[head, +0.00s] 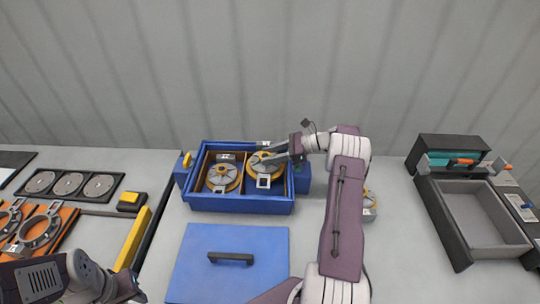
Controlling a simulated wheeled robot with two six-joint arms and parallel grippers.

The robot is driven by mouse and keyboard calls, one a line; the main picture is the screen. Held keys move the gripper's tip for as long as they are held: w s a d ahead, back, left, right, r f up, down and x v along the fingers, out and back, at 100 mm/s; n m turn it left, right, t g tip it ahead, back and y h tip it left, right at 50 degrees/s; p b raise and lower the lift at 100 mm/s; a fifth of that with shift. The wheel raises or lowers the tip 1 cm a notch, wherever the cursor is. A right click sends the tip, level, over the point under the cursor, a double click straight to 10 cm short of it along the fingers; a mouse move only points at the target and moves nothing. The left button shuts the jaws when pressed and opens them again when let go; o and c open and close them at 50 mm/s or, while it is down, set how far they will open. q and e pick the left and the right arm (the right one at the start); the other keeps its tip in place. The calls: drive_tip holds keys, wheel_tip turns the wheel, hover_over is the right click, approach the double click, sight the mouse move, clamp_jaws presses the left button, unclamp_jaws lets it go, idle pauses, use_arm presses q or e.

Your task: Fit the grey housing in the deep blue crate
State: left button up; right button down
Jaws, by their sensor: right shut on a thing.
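The deep blue crate (240,206) stands open near the wall, with a divider making two compartments. A round grey housing with a yellow rim (222,178) lies in its left compartment. A similar grey housing (264,165) with a white square tag is at the right compartment. My right gripper (275,157) reaches in from the right and is shut on this housing at its upper right side. Whether the housing rests on the crate floor is hard to tell. My left arm shows at the lower left; its fingertips (138,296) are too unclear to read.
A blue lid with a black handle (230,258) lies in front of the crate. Another round part (369,204) is partly hidden behind my right arm. A grey open tray (478,222) stands at the right. Orange and black racks of rings (68,215) fill the left.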

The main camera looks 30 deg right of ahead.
sight(270, 155)
drive_tip(key=shift+r+p, duration=1.1)
drive_tip(key=shift+r, duration=0.45)
drive_tip(key=shift+f+b, duration=0.65)
drive_tip(key=shift+b, duration=0.5)
drive_tip(key=shift+r, duration=0.15)
drive_tip(key=shift+r+p, duration=0.15)
drive_tip(key=shift+p, duration=0.15)
drive_tip(key=shift+f, duration=0.35)
drive_tip(key=shift+f, duration=0.1)
